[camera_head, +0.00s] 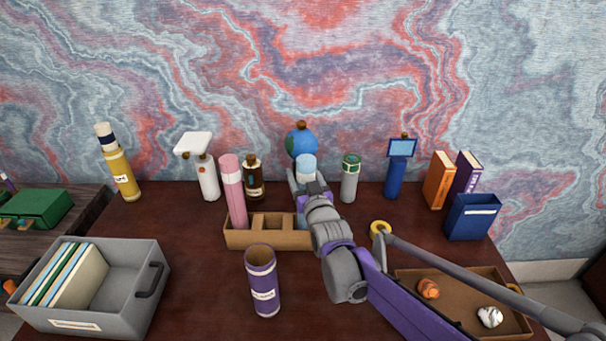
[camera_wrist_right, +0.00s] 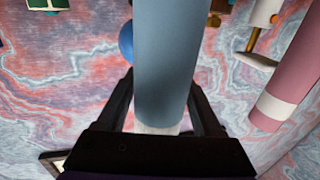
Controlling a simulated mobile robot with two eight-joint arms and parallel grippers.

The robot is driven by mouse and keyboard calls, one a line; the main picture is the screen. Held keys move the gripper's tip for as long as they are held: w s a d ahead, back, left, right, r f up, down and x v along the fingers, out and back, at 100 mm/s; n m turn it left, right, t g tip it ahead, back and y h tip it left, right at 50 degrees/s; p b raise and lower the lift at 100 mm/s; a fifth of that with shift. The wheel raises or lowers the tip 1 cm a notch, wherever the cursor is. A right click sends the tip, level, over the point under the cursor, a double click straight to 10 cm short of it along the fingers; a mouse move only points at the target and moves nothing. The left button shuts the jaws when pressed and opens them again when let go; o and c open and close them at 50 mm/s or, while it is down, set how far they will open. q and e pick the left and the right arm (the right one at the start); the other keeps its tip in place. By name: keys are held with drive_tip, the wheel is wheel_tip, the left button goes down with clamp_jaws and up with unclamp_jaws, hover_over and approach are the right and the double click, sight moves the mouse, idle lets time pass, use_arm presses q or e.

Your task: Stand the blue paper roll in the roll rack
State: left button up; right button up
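The light-blue paper roll (camera_head: 306,166) stands roughly upright at my right gripper (camera_head: 306,186), behind the arm in the head view. In the right wrist view the blue roll (camera_wrist_right: 170,70) lies between the black fingers (camera_wrist_right: 163,105), which close in on its sides; a white band shows at its lower end. The wooden roll rack (camera_head: 265,240) has several compartments, and a pink roll (camera_head: 232,190) stands at its left end. The blue roll is at the rack's right end; my arm hides its base, so I cannot tell whether it is seated. My left gripper is not in view.
A purple roll (camera_head: 262,282) stands in front of the rack. A grey bin (camera_head: 135,312) with folders is at left, and a brown tray (camera_head: 455,315) at right. Bottles and a globe (camera_head: 301,143) line the back.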

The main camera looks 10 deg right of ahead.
drive_tip(key=shift+o, duration=1)
drive_tip(key=s, duration=1.2)
drive_tip(key=s+d+f+g, duration=0.1)
drive_tip(key=s+f+g, duration=0.3)
drive_tip(key=s, duration=0.5)
drive_tip(key=s+d+f+g, duration=0.2)
drive_tip(key=s+f+g, duration=0.2)
drive_tip(key=s+f, duration=0.4)
drive_tip(key=s+d+f+g+h, duration=0.1)
drive_tip(key=s+f+g, duration=0.4)
drive_tip(key=s, duration=0.6)
drive_tip(key=shift+s+d+f+m, duration=0.1)
drive_tip(key=shift+d+f+m, duration=0.1)
drive_tip(key=shift+f, duration=0.25)
drive_tip(key=shift+s+d+f+m, duration=0.1)
drive_tip(key=shift+f+m, duration=0.1)
drive_tip(key=shift+f, duration=0.2)
